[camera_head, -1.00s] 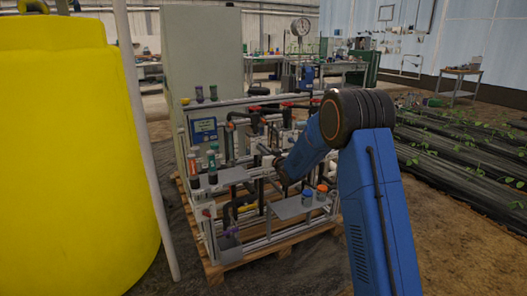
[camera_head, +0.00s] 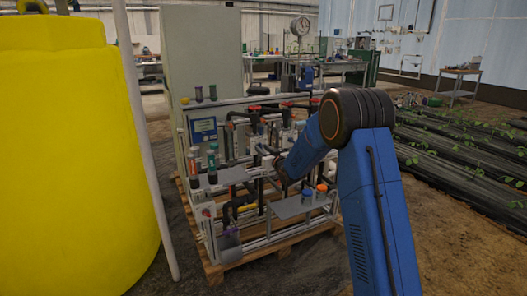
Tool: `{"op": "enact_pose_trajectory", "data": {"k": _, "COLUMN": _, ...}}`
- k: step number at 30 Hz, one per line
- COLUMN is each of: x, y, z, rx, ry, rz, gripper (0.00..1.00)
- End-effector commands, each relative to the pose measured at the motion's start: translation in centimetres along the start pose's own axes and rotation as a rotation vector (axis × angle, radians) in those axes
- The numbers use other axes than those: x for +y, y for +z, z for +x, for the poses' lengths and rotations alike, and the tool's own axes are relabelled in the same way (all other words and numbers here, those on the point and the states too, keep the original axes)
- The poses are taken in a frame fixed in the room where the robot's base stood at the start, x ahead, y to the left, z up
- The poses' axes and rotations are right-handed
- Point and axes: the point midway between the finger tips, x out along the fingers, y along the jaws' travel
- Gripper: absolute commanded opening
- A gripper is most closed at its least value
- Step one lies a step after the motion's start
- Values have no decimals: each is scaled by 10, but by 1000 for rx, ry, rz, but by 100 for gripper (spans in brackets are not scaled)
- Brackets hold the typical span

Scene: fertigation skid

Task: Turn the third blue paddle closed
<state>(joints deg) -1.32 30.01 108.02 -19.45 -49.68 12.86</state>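The skid (camera_head: 232,262) stands on a wooden pallet, with grey pipes and several red valve handles (camera_head: 254,108) along its upper run. My gripper (camera_head: 267,150) seems to be at the pipes there, small and partly hidden by the wrist. I cannot tell whether its fingers are open, or whether it touches anything.
A large yellow tank (camera_head: 70,160) and a white upright pipe (camera_head: 143,140) stand on the left. A grey cabinet (camera_head: 203,60) rises behind the skid. Bare floor lies at the lower right.

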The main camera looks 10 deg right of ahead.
Motion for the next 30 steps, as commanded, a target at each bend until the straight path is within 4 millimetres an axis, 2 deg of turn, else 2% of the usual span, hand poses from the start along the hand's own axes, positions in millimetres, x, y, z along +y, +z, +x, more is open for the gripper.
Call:
{"op": "enact_pose_trajectory", "data": {"k": 4, "x": 0, "y": -1, "z": -4, "rx": 0, "ry": 0, "rz": 0, "gripper": 28}}
{"op": "enact_pose_trajectory", "data": {"k": 8, "x": 0, "y": -1, "z": -19, "rx": 0, "ry": 0, "rz": 0, "gripper": 28}}
{"op": "enact_pose_trajectory", "data": {"k": 24, "x": 1, "y": 0, "z": -125, "rx": -1, "ry": 1, "rz": 0, "gripper": 28}}
{"op": "enact_pose_trajectory", "data": {"k": 30, "x": 0, "y": 0, "z": -157, "rx": -1, "ry": 1, "rz": 0, "gripper": 28}}
